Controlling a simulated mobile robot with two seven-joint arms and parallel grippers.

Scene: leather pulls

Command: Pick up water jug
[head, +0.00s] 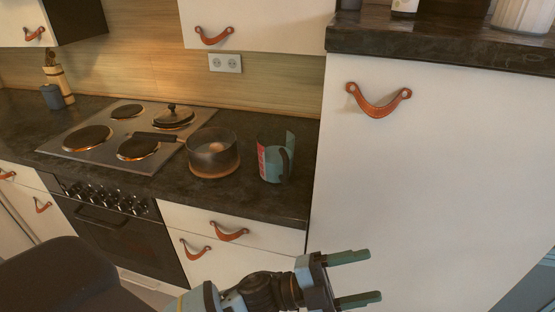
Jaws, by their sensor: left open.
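The water jug (271,160) stands upright on the dark counter, right of the pot and near the tall white cabinet. It looks bluish-grey with a red patch on its left and a dark handle on its right side. My left gripper (365,277) is open and empty at the lower right. Its two green-tipped fingers point right, in front of the tall cabinet, below the counter and apart from the jug. My right gripper does not show.
A pot (213,155) stands close to the left of the jug. The tall white cabinet (421,155) walls off the counter's right end. Drawers with leather pulls (229,232) are below.

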